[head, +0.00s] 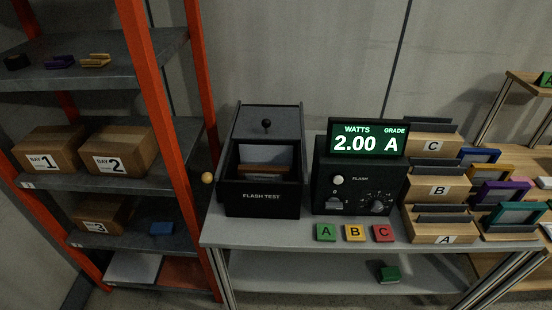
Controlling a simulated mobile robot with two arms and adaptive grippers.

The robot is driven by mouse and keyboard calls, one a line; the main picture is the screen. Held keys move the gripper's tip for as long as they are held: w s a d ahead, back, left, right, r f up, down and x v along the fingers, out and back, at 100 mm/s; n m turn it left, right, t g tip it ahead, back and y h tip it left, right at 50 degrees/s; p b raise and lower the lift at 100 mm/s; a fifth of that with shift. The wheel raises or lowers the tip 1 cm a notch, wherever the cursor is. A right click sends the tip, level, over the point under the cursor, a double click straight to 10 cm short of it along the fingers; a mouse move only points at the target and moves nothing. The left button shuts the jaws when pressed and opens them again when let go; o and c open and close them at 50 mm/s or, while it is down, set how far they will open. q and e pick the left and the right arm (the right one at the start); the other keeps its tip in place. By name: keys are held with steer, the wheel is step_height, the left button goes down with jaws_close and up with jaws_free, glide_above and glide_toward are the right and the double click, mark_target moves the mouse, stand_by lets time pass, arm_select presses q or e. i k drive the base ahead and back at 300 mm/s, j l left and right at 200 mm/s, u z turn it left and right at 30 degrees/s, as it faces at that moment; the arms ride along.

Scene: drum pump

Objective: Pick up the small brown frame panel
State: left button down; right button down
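A small panel with a brown frame edge (266,176) sits inside the open black FLASH TEST box (262,205) on the grey table. Its grey face shows behind the brown edge, and its lower part is hidden by the box's front wall. The box's dark lid (268,121) with a round black knob is at the back, leaving the front part of the box open. Neither of my grippers is in view.
The black tester (352,187) beside the box reads 2.00 watts, grade A. Green, yellow and red blocks (355,232) lie in front. Lettered bins (440,190) and several framed panels (510,215) stand right. Orange-post shelving (155,90) with cartons stands left.

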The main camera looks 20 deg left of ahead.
mark_target(246, 172)
steer(key=i+l+u, duration=0.35)
steer(key=l, duration=0.25)
steer(key=i+l+u, duration=0.35)
steer(key=l, duration=0.35)
steer(key=i+u, duration=0.1)
steer(key=u, duration=0.4)
